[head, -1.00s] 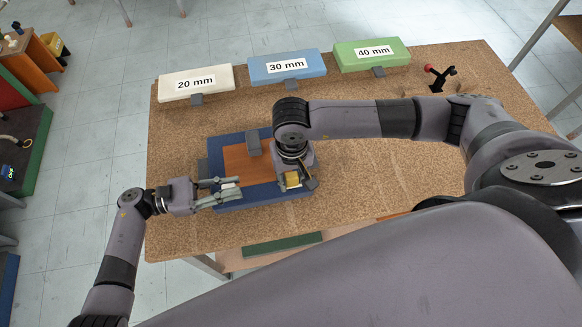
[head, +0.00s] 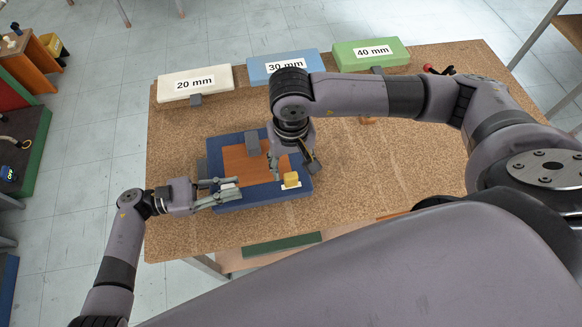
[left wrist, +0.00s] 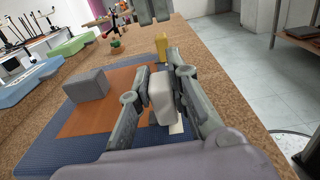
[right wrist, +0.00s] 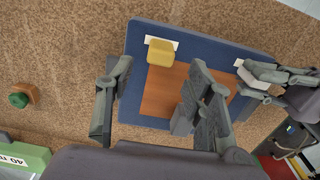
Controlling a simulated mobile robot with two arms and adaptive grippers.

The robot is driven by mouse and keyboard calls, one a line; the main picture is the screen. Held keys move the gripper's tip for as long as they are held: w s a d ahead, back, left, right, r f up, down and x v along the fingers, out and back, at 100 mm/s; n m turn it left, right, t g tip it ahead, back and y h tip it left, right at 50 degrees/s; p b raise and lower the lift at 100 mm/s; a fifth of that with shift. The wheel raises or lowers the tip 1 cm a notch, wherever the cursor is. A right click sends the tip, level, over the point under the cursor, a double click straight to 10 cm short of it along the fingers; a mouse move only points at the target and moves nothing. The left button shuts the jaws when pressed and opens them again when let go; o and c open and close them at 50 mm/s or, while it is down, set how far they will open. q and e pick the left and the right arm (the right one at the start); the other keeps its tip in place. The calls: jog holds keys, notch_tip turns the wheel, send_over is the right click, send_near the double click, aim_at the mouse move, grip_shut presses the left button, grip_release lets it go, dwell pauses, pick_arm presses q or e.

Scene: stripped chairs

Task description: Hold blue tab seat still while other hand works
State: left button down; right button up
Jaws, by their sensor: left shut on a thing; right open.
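The blue tab seat (head: 214,146) lies flat on the table, a dark blue pad with an orange-brown centre panel (head: 236,165). My left gripper (head: 228,190) is shut on a whitish block (left wrist: 161,97) at the seat's near left corner. A yellow block (head: 291,179) stands on a white patch at the near right corner; it also shows in the right wrist view (right wrist: 161,52). My right gripper (right wrist: 160,68) is open and empty, above the seat and apart from the yellow block. A grey block (left wrist: 86,85) sits at the panel's far edge.
Slabs marked 20 mm (head: 195,83), 30 mm (head: 270,66) and 40 mm (head: 385,52) line the table's back edge. A green knob on a wooden block (right wrist: 19,100) stands apart from the seat. The cork-coloured table (head: 400,190) is bare right of the seat.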

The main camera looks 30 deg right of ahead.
aim_at(291, 175)
jog(key=shift+r, duration=2.7)
notch_tip(291, 175, down, 12)
jog(key=shift+c, duration=0.2)
grip_shut()
